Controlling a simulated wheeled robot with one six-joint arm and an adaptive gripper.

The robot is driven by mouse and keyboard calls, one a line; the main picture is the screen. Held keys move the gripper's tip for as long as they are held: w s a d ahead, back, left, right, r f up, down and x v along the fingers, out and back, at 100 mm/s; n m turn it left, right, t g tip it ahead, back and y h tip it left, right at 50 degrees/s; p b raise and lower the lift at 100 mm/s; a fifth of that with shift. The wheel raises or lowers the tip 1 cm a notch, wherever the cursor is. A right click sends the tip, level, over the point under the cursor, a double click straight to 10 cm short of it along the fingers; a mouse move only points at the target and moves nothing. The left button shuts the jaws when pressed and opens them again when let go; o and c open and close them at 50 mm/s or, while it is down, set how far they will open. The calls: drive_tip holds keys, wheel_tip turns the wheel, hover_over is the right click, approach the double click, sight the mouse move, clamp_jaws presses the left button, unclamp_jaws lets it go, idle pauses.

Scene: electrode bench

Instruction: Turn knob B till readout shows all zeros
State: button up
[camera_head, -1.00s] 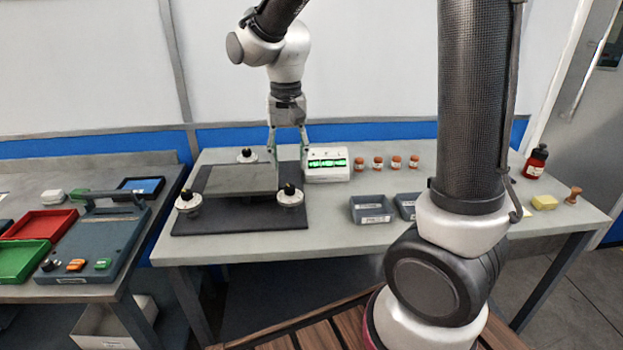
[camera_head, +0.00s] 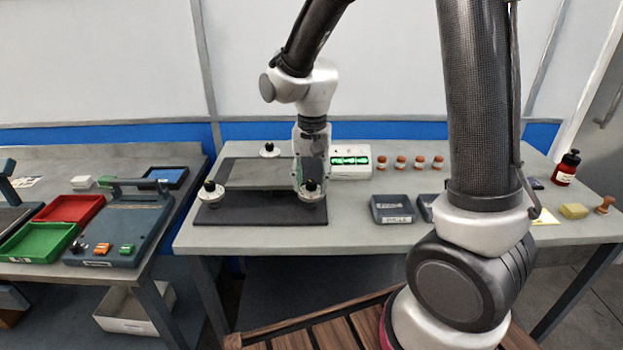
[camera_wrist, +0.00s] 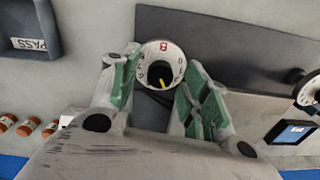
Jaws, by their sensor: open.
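Knob B (camera_wrist: 160,68) shows in the wrist view as a dark knob with a yellow pointer on a pale dial marked in red. In the head view it is the front right knob (camera_head: 311,187) of the dark mat. My gripper (camera_head: 311,181) is right over it, open, with green-padded fingers (camera_wrist: 158,80) on either side. I cannot tell whether they touch it. The readout (camera_head: 351,161) glows green on a white box behind and right of the gripper; its digits are too small to read.
Two similar knobs stand at the front left (camera_head: 210,189) and back (camera_head: 269,150) of a grey plate (camera_head: 250,174). Small orange-capped bottles (camera_head: 400,163) and dark bins (camera_head: 392,209) stand to the right. The front table strip is clear.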

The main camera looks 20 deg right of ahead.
drive_tip(key=shift+c, duration=0.5)
clamp_jaws()
drive_tip(key=shift+n, duration=0.4)
drive_tip(key=n, duration=0.5)
drive_tip(key=shift+n, duration=0.3)
drive_tip(key=n, duration=0.5)
drive_tip(key=shift+n, duration=0.3)
drive_tip(key=shift+o, duration=0.5)
unclamp_jaws()
